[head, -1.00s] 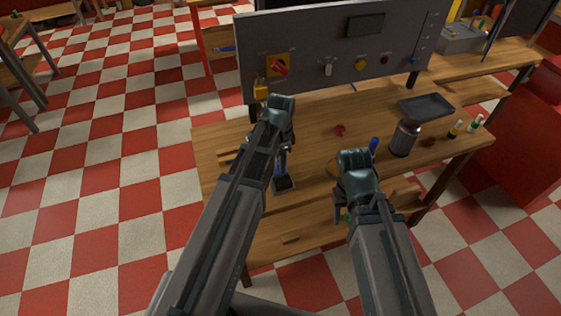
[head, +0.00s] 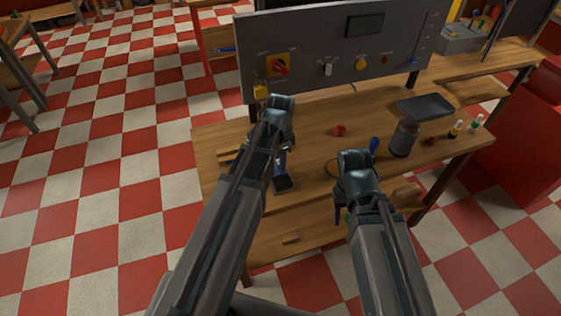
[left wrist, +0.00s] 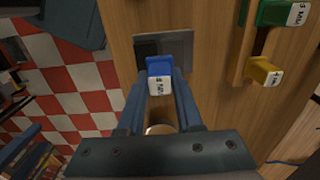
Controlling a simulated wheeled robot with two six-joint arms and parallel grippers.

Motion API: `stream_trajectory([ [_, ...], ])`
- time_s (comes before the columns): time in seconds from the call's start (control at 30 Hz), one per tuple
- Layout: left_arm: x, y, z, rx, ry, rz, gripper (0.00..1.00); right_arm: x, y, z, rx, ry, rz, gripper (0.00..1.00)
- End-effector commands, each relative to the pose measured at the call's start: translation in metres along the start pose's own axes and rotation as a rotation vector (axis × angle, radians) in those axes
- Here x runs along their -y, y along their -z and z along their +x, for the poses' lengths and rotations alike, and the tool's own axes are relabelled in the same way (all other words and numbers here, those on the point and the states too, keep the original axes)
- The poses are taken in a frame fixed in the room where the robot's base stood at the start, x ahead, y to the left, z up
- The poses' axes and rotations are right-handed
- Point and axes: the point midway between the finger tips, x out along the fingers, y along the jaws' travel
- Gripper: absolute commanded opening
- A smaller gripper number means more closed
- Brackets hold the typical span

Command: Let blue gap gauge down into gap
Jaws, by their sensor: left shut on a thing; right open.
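The blue gap gauge (left wrist: 159,68) has a white labelled end and sits between the fingers of my left gripper (left wrist: 160,88), which is shut on it. In the left wrist view, a grey metal block with a dark recess (left wrist: 180,47) lies just beyond the gauge. The gauge overlaps part of the block, so I cannot tell whether its tip is in the gap. In the head view, my left gripper (head: 281,158) is above the dark block (head: 284,184) near the table's front edge. My right gripper (head: 341,203) is open near the front edge, to the right.
Green (left wrist: 279,12) and yellow (left wrist: 262,73) gauges are in a wooden rack beside the block. A grey control panel (head: 310,60) stands at the back of the table. A dark jar (head: 404,138) and a black tray (head: 425,106) are at the right.

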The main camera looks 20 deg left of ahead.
Motion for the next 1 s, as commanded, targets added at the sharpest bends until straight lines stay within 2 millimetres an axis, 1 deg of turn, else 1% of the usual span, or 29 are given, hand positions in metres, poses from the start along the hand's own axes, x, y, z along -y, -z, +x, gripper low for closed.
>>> stream_trajectory([
  [1.0,0.000,0.000,0.013,0.000,0.000,0.000,0.00,0.001,0.001,0.013,0.000,0.000,0.000,0.50],
])
